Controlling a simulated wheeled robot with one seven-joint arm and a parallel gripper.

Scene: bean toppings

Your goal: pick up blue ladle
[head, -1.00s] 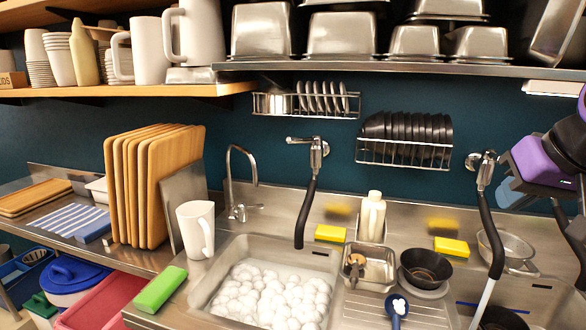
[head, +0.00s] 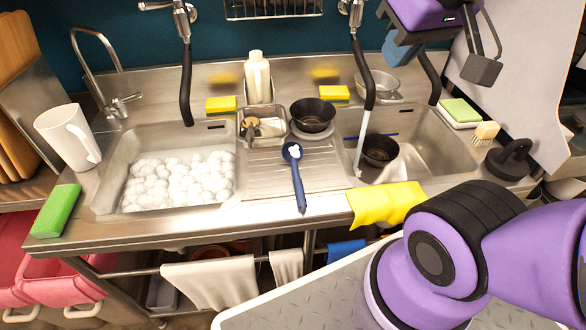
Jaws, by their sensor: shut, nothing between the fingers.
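The blue ladle (head: 299,188) lies on the ridged steel drainboard (head: 262,180) between the two sinks. Its bowl is at the back, with something white in it, and its handle points to the front edge. My gripper (head: 482,69) is at the upper right of the head view, raised above the right sink area. It is shut and empty, well apart from the ladle.
The left sink (head: 103,200) holds white foam. The right sink (head: 427,155) has running water and a dark bowl (head: 379,150). A metal container (head: 262,140) and a black bowl (head: 313,114) stand behind the ladle. A yellow cloth (head: 385,204) hangs over the front edge.

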